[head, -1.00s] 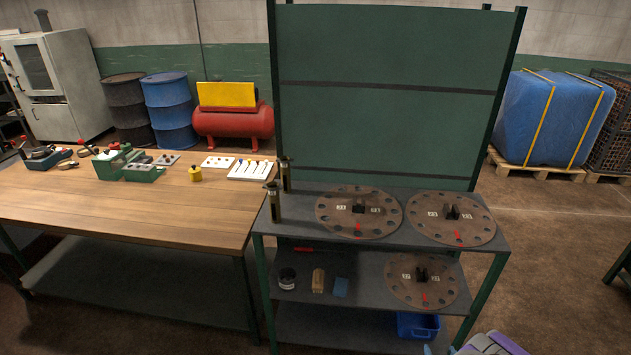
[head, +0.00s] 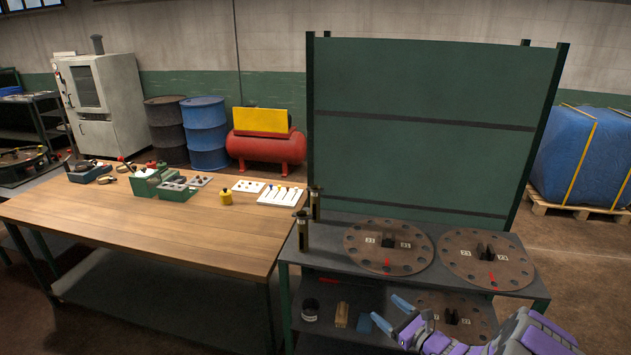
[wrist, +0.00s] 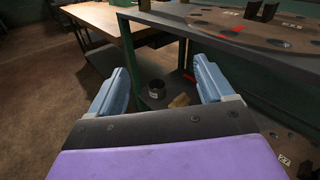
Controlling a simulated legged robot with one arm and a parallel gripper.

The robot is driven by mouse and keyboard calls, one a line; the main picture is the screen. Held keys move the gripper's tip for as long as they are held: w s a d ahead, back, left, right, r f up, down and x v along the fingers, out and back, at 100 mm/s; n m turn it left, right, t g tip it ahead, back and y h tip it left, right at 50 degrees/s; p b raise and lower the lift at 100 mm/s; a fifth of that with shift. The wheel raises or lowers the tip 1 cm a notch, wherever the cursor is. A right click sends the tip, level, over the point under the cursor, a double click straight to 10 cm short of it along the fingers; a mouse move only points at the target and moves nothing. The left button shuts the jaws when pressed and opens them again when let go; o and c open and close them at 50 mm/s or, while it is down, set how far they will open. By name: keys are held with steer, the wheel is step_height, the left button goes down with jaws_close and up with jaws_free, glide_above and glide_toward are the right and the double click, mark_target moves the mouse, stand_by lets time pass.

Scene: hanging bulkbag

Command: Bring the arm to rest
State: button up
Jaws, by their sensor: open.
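My gripper (head: 384,312) shows at the lower right of the head view, in front of the green-framed shelf unit. Its two light-blue fingers are apart with nothing between them. In the wrist view my gripper (wrist: 158,90) points toward the lower shelf, with a gap between the fingers. Beyond that gap a black cup (wrist: 157,89) and a tan wooden block (wrist: 179,101) stand on the lower shelf, clear of the fingers. My purple arm hides part of the lower shelf and its disc in the head view.
Two round drilled plates (head: 388,247) lie on the unit's top; another disc (head: 455,318) lies below. A wooden table (head: 150,228) with small items stands left. Drums (head: 205,133), a red compressor (head: 266,148) and a blue wrapped bale (head: 580,157) stand behind. Floor is clear at right.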

steer(key=s+a+r+n+g+y, duration=0.3)
steer(key=s+a+r+n+g, duration=0.25)
steer(key=a+r, duration=0.3)
steer(key=s+a+r+n+g+y, duration=0.3)
steer(key=s+a+r+n+g, duration=0.2)
steer(key=s+a+r+n, duration=0.4)
steer(key=s+a+r+n+g+h, duration=0.25)
steer(key=s+a+g, duration=0.2)
steer(key=s, duration=0.25)
steer(key=s+d+n+g+h, duration=0.25)
steer(key=s+n+h, duration=0.45)
steer(key=s, duration=1)
steer(key=s+d+r+n+t+h, duration=0.1)
steer(key=s+d+n+h, duration=0.2)
steer(key=s+d+h, duration=0.4)
steer(key=s+d, duration=0.1)
steer(key=d, duration=0.4)
steer(key=shift+s+r, duration=0.25)
steer(key=shift+s, duration=0.1)
steer(key=shift+t, duration=0.25)
